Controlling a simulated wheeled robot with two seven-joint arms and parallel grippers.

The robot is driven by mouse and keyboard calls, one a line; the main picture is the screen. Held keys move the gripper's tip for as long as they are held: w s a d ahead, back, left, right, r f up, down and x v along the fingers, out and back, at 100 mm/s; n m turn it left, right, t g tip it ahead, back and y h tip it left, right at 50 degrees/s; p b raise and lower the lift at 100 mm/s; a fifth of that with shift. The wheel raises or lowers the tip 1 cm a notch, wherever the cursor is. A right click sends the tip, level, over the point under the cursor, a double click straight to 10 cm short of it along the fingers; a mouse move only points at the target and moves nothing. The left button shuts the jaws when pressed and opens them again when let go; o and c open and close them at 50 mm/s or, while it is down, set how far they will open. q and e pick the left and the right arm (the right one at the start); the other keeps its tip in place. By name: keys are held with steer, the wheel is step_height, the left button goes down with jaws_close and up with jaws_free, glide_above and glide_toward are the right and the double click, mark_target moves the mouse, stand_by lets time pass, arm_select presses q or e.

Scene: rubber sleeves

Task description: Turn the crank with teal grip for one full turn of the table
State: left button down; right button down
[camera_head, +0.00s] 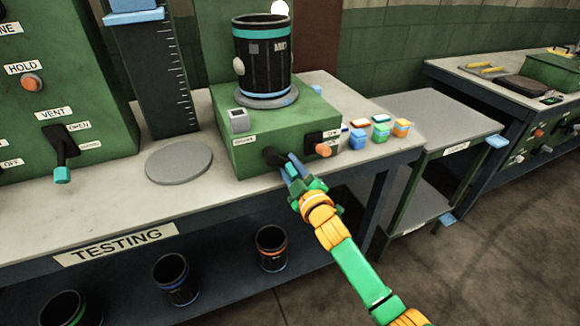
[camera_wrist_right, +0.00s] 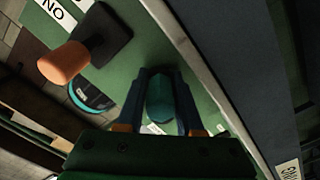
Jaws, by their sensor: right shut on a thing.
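The green turntable box (camera_head: 250,155) stands on the testing bench. On its grey round table (camera_head: 267,97) a black sleeve (camera_head: 263,65) with teal bands and a "MID" mark stands upright. The crank is on the box's front face, and my right gripper (camera_head: 288,166) reaches it from the lower right. In the right wrist view the teal crank grip (camera_wrist_right: 159,100) sits between the two fingers of my right gripper (camera_wrist_right: 163,95), which is shut on it. The crank arm is mostly hidden. My left gripper is not in view.
An orange-knobbed switch (camera_head: 322,150) sits on the box front, right of my gripper; it also shows in the wrist view (camera_wrist_right: 63,62). Small coloured blocks (camera_head: 380,131) lie right of the box. A grey disc (camera_head: 179,162) lies left. Several sleeves (camera_head: 271,249) stand on the lower shelf.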

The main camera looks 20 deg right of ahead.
steer(key=c, duration=0.6)
jaws_free()
steer(key=shift+r, duration=0.15)
steer(key=shift+o, duration=0.2)
steer(key=shift+s, duration=0.1)
steer(key=shift+s, duration=0.3)
steer(key=s, duration=0.6)
steer(key=shift+s+d, duration=0.15)
steer(key=shift+s, duration=0.05)
